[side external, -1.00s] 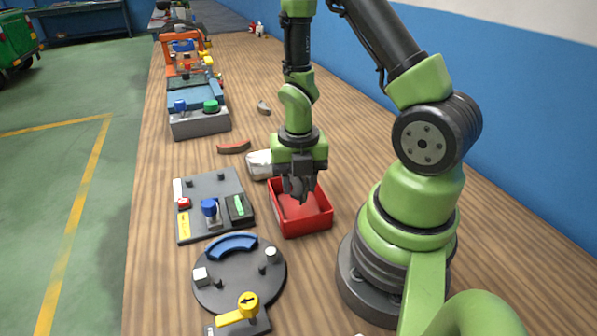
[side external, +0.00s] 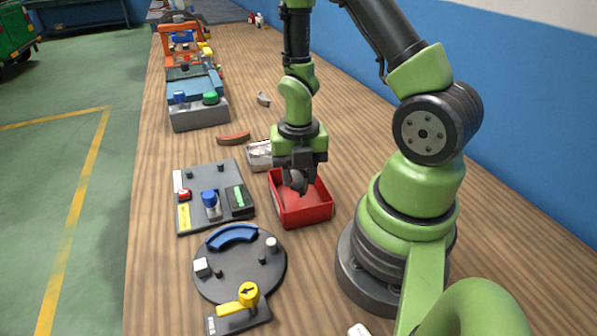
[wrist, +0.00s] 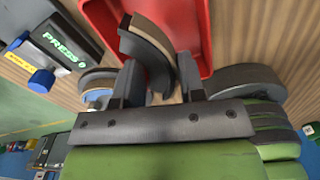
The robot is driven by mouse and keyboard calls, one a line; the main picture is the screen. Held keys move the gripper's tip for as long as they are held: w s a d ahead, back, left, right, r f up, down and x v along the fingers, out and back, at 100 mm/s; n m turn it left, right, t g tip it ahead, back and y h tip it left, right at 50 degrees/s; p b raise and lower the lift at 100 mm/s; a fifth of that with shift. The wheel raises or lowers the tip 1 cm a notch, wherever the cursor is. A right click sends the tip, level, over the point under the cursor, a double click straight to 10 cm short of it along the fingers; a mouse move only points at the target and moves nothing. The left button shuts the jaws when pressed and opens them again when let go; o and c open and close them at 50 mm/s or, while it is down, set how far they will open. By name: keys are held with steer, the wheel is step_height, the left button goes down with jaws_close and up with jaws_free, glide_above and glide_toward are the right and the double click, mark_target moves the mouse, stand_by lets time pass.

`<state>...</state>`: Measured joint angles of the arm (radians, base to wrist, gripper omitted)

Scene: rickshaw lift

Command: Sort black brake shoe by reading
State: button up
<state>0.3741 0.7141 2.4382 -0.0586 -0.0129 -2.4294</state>
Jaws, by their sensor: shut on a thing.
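My gripper (side external: 297,186) points down over the red bin (side external: 304,217), on the wood bench. In the wrist view, its two fingers (wrist: 160,82) are closed on the black brake shoe (wrist: 143,48), a curved dark piece with a tan lining along one edge. The shoe lies in front of the red bin (wrist: 203,30) in that view; I cannot tell whether it touches the bin floor. The tester panel (side external: 202,172) stands left of the bin. Its green-lit display (wrist: 66,42) reads "PRESS" in the wrist view, beside a blue button (wrist: 41,80).
A round dark fixture (side external: 238,284) carries a blue arc piece (side external: 231,235), with a yellow lever (side external: 240,302) in front. A metal tray (side external: 258,155) stands behind the bin. A reddish-brown shoe (side external: 234,138) and a grey curved piece (side external: 263,99) lie farther back.

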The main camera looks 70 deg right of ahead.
steer(key=shift+f, duration=0.4)
stand_by(1.1)
steer(key=o, duration=1.5)
steer(key=shift+r, duration=3.55)
